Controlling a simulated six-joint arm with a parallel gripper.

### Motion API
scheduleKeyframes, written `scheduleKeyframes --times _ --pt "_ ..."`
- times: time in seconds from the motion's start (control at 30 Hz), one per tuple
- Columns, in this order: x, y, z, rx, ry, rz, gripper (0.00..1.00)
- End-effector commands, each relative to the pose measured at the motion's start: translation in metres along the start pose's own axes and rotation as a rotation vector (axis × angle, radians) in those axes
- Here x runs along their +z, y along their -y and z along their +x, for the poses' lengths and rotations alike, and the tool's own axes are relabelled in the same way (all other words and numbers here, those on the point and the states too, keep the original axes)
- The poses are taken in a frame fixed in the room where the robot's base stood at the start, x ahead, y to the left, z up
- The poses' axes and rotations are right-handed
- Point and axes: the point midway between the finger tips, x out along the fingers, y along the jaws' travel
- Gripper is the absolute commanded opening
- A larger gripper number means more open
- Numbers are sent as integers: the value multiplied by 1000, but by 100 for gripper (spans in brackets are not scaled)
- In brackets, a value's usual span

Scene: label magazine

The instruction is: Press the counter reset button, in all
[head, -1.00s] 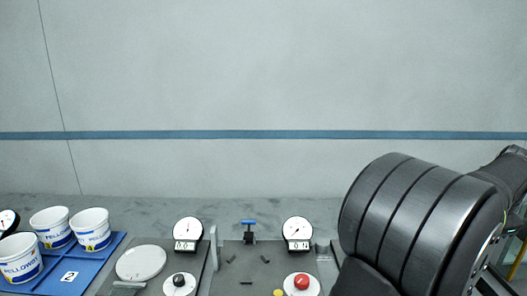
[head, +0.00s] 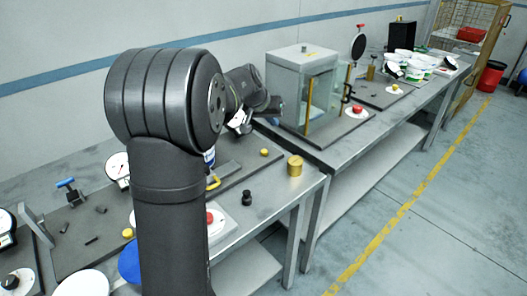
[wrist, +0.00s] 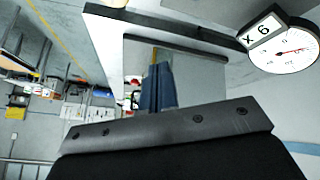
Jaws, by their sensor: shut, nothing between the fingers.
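My gripper (wrist: 158,88) is shut and empty in the wrist view, its dark fingers together above the wrist's grey bar. In the head view, my arm reaches over the bench and hides part of it. A round dial with a counter window (wrist: 285,45) is at the wrist view's upper right; the window seems to read "X 6". In the head view, a red button (head: 211,218) on a pale base is partly behind my arm. Another red button (head: 357,109) is farther right. Yellow knobs (head: 128,233) (head: 263,152) and a black knob (head: 10,282) also show. I cannot tell which button resets the counter.
A glass-sided cabinet (head: 303,85) stands on the bench beyond my arm. A brass cylinder (head: 295,165) and a black weight (head: 246,197) are near the front edge. A blue-handled clamp (head: 68,188) and a dial (head: 118,168) are at left. Open floor lies to the right.

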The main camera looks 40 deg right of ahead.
Motion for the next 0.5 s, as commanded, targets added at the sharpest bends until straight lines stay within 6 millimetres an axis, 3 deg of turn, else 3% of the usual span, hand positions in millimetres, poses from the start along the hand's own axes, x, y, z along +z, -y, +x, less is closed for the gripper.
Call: scheduleKeyframes --times 0.2,0.5 --pt "-4 32 20 62 -119 -297 0" --pt "-7 48 26 82 -172 -428 0"
